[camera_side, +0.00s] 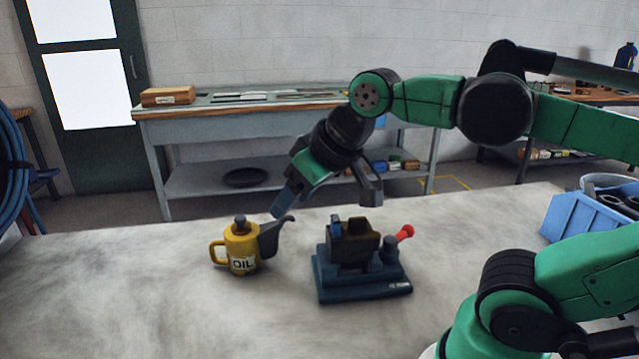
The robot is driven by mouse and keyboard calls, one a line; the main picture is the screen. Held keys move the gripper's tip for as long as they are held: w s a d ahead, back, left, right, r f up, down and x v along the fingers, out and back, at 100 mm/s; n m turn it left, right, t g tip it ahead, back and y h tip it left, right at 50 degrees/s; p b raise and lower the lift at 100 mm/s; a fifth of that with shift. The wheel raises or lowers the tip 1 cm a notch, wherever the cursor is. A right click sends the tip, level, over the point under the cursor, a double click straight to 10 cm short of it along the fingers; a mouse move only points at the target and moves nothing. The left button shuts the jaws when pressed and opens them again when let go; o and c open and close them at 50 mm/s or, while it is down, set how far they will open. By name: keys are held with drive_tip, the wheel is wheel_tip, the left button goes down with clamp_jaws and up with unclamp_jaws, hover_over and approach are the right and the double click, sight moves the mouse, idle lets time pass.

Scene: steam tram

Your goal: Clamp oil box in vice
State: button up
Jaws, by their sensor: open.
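The dark blue vice (335,287) stands on the grey worktop in the middle of the view, with its red-ended handle (404,233) pointing up to the right. A dark brown block (355,247), which looks like the oil box, sits at the top of the vice by its jaws. I cannot tell whether the jaws press on it. My gripper (327,200) is open and empty, its fingers spread wide, above the worktop. In the picture it is above and slightly left of the block, apart from it.
A yellow oil can (240,248) marked OIL, with a grey spout, stands left of the vice. A blue crate (575,222) with dark parts is at the right edge. The worktop (120,285) is clear at the left and front. A workbench (235,117) stands behind.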

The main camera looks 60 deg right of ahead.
wheel_tip(320, 180, up, 3)
drive_tip(key=n+g+h, duration=0.5)
drive_tip(key=n+g, duration=0.2)
drive_tip(key=n, duration=0.7)
hover_over(400, 234)
drive_tip(key=a, duration=0.3)
drive_tip(key=f, duration=1.1)
drive_tip(key=shift+s+f, duration=0.1)
drive_tip(key=shift+s, duration=0.15)
drive_tip(key=shift+d+f+t, duration=0.1)
drive_tip(key=shift+f+t, duration=0.2)
drive_tip(key=shift+f, duration=0.15)
drive_tip(key=shift+x, duration=2.7)
clamp_jaws()
